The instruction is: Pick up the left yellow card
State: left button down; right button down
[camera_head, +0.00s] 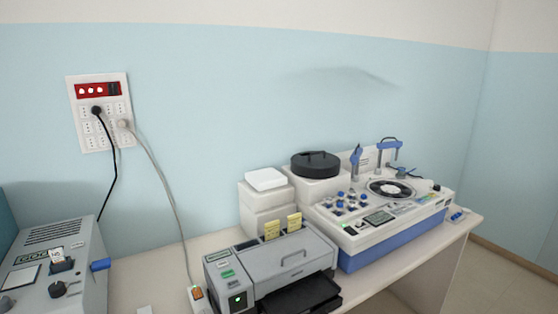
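Two yellow cards stand upright side by side at the back top of a grey printer-like machine. The left yellow card (272,230) is a little lower in the picture than the right yellow card (294,221). Their lower ends are hidden in or behind the machine (262,267). Neither of my grippers shows in the head view.
A staining machine (385,215) with blue knobs and arms stands right of the cards. White boxes (266,205) and a black round lid (315,163) stand behind. Another grey device (55,268) is at left. The table (150,282) has free room between the machines. Cables hang from a wall panel (99,112).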

aim_at(271, 228)
jog(key=i+l+z, duration=0.25)
jog(key=i+l, duration=0.5)
